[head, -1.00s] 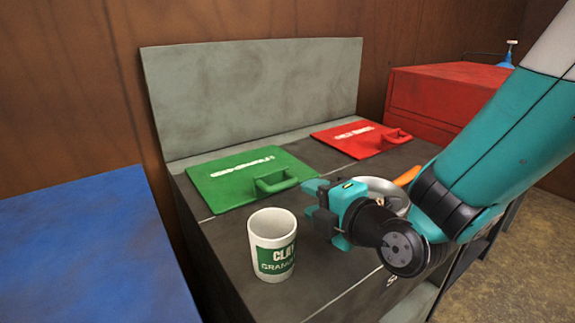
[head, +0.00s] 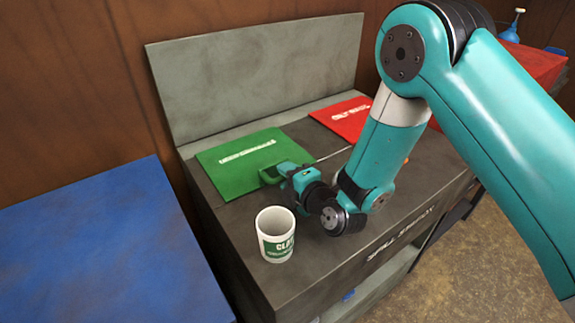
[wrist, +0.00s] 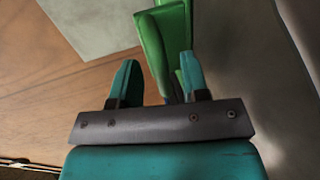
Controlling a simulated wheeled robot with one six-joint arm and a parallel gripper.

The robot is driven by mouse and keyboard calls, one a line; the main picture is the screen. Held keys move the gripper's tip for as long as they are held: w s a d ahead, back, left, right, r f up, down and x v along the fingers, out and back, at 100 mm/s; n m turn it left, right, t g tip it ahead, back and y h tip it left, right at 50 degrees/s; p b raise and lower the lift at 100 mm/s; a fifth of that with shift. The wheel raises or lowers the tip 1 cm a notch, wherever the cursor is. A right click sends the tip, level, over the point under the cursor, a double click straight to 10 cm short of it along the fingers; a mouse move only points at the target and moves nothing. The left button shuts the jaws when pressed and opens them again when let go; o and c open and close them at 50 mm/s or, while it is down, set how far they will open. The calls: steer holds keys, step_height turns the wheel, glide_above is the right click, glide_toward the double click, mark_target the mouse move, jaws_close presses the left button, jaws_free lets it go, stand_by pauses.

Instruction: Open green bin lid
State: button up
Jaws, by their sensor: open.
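The green lid (head: 238,160) lies flat and closed on the dark bench top, with white lettering and a raised green handle (head: 268,177) at its near right edge. My gripper (head: 284,172) is right at this handle, reaching in from the right. In the wrist view, my gripper (wrist: 157,78) has its two teal fingers apart, with the green handle (wrist: 154,50) between and beyond them. Whether a finger touches the handle I cannot tell. The arm and gripper hide part of the handle in the head view.
A white mug (head: 275,236) with a green label stands on the bench in front of the lid. A red lid (head: 343,118) lies to the right, partly behind my arm. A grey backboard (head: 255,75) rises behind. A blue surface (head: 90,240) is at the left.

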steer(key=shift+w+a+f, duration=0.1)
steer(key=shift+w, duration=0.05)
jaws_close()
